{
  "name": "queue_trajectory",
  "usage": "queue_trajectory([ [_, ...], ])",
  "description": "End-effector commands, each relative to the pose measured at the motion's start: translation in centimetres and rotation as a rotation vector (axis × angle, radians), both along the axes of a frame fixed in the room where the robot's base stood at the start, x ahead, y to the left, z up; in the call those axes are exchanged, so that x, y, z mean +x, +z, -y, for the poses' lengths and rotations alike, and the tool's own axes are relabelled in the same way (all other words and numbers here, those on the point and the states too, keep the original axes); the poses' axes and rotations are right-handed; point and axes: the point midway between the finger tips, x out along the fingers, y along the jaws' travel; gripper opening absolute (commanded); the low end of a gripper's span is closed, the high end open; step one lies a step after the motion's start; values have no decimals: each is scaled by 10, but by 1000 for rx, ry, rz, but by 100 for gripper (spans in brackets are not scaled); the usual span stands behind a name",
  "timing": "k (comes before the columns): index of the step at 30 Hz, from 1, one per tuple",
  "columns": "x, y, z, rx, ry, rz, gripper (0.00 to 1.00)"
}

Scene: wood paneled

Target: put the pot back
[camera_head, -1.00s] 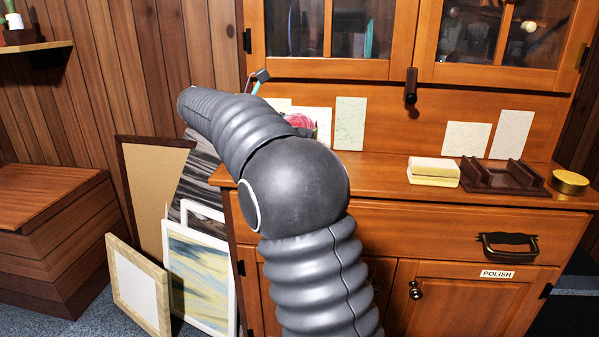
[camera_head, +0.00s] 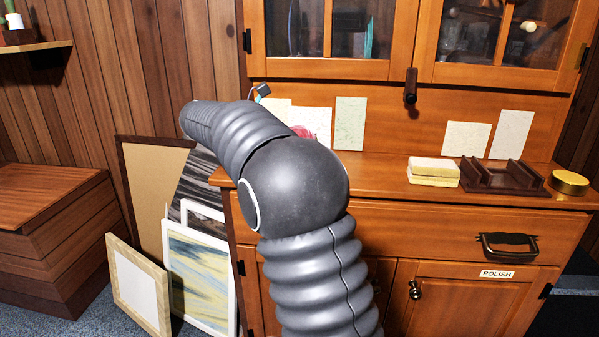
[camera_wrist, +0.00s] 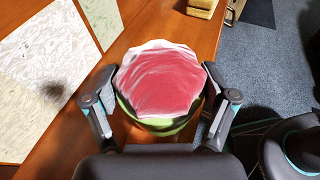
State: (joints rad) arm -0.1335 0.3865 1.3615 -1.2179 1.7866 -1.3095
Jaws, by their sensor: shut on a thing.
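The thing in my gripper (camera_wrist: 162,74) is round, with a crumpled red and white top and a green side; I take it for the pot (camera_wrist: 163,85). The two fingers close on it from left and right in the wrist view. It is over or on the cabinet's wooden counter (camera_wrist: 148,42); whether it touches the wood I cannot tell. In the head view my arm hides most of it, and only a bit of red (camera_head: 303,132) shows above the arm.
On the counter stand yellow sponges (camera_head: 434,170), a dark wooden holder (camera_head: 503,189) and a round tin (camera_head: 569,182). Paper sheets (camera_head: 350,122) line the back panel. Picture frames (camera_head: 140,287) lean left of the cabinet. A wall shelf (camera_head: 35,46) at upper left holds a potted plant (camera_head: 18,34).

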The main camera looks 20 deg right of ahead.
Motion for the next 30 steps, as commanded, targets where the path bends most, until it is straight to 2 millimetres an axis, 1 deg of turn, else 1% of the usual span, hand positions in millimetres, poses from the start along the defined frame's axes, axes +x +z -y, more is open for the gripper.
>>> queue_trajectory([
  [14,0,-6,0,-1,0,0,33],
  [15,0,-6,0,-1,0,1,94],
  [16,0,-6,0,-1,0,1,100],
  [26,0,-7,0,0,0,-1,100],
  [30,2,-5,-7,0,1,-1,100],
])
